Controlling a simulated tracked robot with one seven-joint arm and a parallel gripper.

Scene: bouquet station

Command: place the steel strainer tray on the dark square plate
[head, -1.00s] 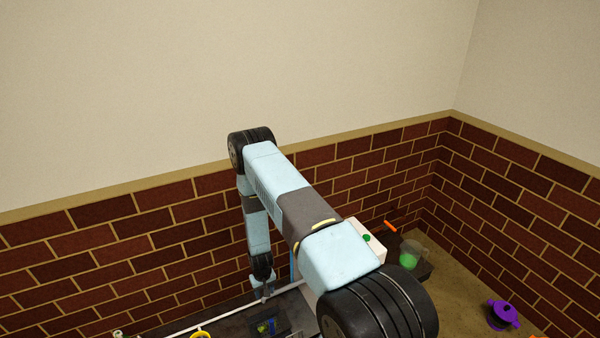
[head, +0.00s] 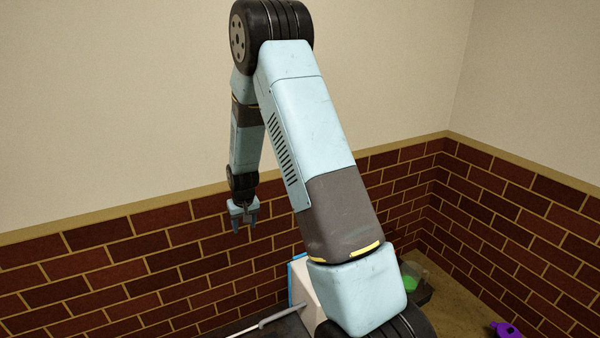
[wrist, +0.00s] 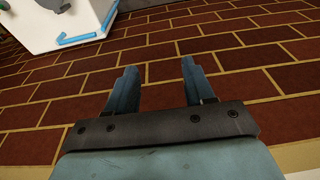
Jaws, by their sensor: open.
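My gripper (head: 243,222) hangs high in front of the brick wall in the head view, fingers pointing down. In the wrist view my gripper (wrist: 158,70) has its two fingers apart, with only brick wall between and beyond them. It is open and empty. Neither the steel strainer tray nor the dark square plate can be made out in either view now. Most of the work surface lies below the head picture's edge or behind my arm.
A white box with blue edging (head: 303,284) stands near the wall, partly behind my arm; a white box also shows in the wrist view (wrist: 60,25). A clear container with green contents (head: 411,283) and a purple object (head: 507,330) are at right.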

